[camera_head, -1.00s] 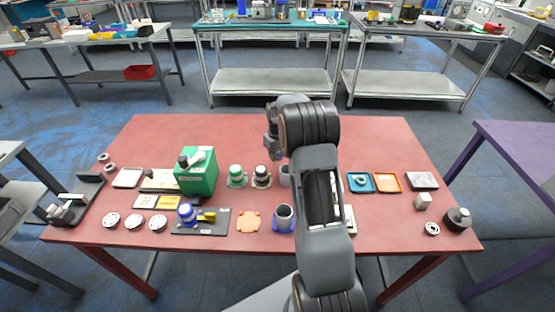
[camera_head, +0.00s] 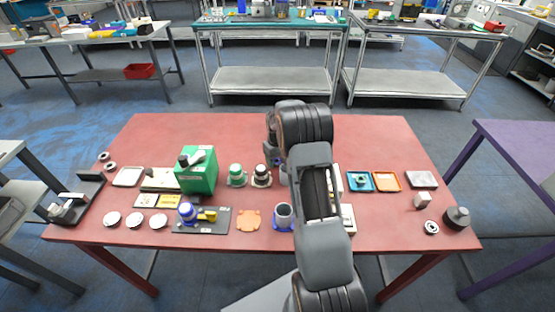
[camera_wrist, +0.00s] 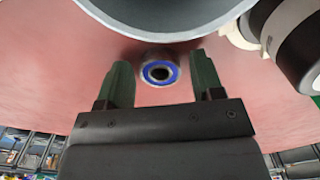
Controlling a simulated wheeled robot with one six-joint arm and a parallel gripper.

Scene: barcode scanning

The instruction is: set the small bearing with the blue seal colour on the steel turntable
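A small bearing with a blue seal ring (camera_wrist: 159,73) shows in the wrist view, its bore facing the camera. My gripper (camera_wrist: 164,80) is open, with one green finger on each side of the bearing. A gap shows between the bearing and each finger. In the head view my gripper (camera_head: 274,154) is over the table's middle, mostly hidden by my arm, and the bearing cannot be made out there. I cannot tell for certain which thing is the steel turntable; a dark round stepped piece (camera_head: 457,217) stands at the right end of the table.
A large grey round rim (camera_wrist: 165,22) is close beyond the bearing. A dark cylinder (camera_wrist: 297,45) is at the right. The red table (camera_head: 200,135) also holds a green box (camera_head: 198,177), a blue tray (camera_head: 352,187) and an orange tray (camera_head: 387,188). Its back strip is clear.

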